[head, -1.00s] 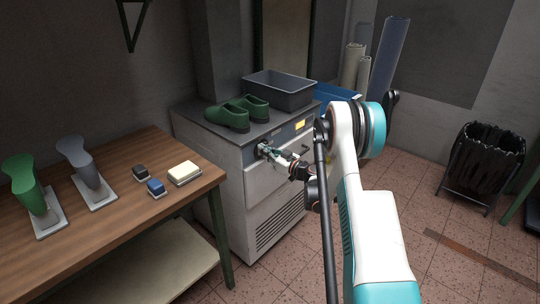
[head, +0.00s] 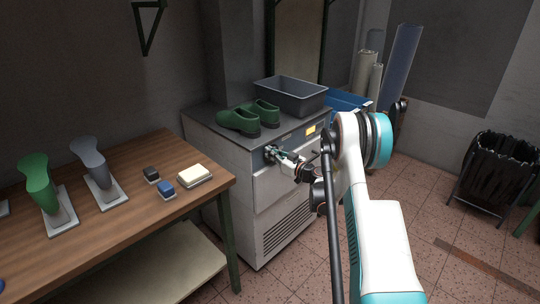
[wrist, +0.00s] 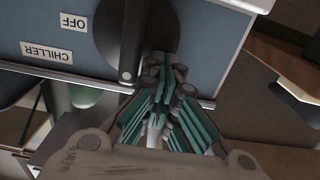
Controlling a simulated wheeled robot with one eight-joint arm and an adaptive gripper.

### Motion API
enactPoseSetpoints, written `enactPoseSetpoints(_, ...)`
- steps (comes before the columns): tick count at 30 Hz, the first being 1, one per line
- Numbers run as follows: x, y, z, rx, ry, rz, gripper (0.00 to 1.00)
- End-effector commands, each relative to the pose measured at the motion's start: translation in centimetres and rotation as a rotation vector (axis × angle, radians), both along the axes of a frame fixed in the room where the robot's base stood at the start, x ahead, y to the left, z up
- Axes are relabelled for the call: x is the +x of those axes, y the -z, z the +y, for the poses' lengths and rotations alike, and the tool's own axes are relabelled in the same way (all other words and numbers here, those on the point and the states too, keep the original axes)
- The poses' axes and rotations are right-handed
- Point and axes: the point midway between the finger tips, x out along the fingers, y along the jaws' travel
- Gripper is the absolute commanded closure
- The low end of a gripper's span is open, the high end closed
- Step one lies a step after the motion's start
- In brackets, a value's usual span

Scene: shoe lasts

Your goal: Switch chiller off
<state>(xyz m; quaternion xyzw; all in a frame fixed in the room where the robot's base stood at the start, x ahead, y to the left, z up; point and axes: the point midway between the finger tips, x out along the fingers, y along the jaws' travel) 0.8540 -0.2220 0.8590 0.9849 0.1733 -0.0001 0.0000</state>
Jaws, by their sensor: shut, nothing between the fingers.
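The chiller (head: 235,165) is a grey cabinet beside the wooden bench, with a blue-grey control strip along its upper front. In the wrist view the strip shows upside down, with an "OFF" label (wrist: 74,21), a "CHILLER" label (wrist: 46,52) and a dark round knob (wrist: 106,32) with a bar handle (wrist: 133,40) across it. My gripper (head: 268,152) is at the strip's left part in the head view, hiding the knob there. In the wrist view my gripper (wrist: 163,72) is shut and empty, its tips over the knob's edge beside the bar's end. Contact is unclear.
Green shoes (head: 240,121) and a grey bin (head: 291,95) stand on the chiller. The wooden bench (head: 120,232) at left holds shoe lasts (head: 92,165) and small blocks. A black bin (head: 497,165) stands at right. The tiled floor between is clear.

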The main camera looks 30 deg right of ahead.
Motion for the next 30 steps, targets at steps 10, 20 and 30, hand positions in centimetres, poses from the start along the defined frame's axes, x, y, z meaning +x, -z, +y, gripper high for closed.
enactPoseSetpoints(10,0.2,0.0,-0.6,0.000,0.000,0.000,1.00)
enactPoseSetpoints(20,0.4,0.0,-1.3,0.000,0.003,0.000,1.00)
enactPoseSetpoints(30,0.7,0.0,-2.1,-0.001,0.004,0.001,1.00)
